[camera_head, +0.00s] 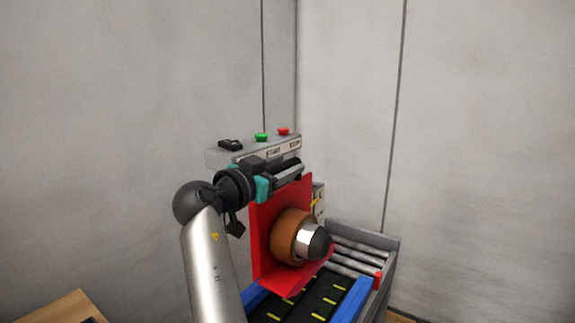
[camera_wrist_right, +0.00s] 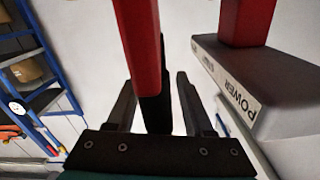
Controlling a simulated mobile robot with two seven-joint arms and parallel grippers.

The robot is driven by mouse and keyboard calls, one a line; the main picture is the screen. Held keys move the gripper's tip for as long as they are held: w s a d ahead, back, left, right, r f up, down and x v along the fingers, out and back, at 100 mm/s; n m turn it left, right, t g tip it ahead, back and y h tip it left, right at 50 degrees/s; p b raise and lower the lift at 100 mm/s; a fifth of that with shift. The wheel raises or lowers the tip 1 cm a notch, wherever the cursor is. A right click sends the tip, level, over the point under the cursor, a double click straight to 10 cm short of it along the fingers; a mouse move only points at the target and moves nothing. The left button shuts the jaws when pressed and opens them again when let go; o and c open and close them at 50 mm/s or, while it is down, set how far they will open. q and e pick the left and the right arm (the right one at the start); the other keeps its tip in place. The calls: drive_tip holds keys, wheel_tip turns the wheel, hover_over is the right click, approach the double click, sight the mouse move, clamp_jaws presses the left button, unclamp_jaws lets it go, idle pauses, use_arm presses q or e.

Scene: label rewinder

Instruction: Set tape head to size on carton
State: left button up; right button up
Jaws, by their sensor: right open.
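The red tape head (camera_head: 262,225) stands over the conveyor, with a brown tape roll (camera_head: 291,236) and a silver-and-black knob on its front. My right gripper (camera_head: 288,176) is at the top of the tape head, just in front of the grey control box. In the right wrist view, its two dark fingers are apart, with a red and black bar (camera_wrist_right: 145,55) between them. I cannot tell whether the fingers touch the bar. I cannot make out a carton on the conveyor in the head view. My left gripper is not in view.
The grey control box (camera_head: 220,157) carries a black switch, a green button (camera_head: 261,137) and a red button (camera_head: 283,131). The conveyor (camera_head: 318,297) has blue side rails, with grey rollers (camera_head: 358,258) behind. A box marked POWER (camera_wrist_right: 265,85) is close on the right wrist view's right.

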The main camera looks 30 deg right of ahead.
drive_tip(key=shift+a, duration=0.1)
drive_tip(key=shift+c, duration=0.3)
clamp_jaws()
drive_tip(key=shift+r, duration=0.15)
idle(0.8)
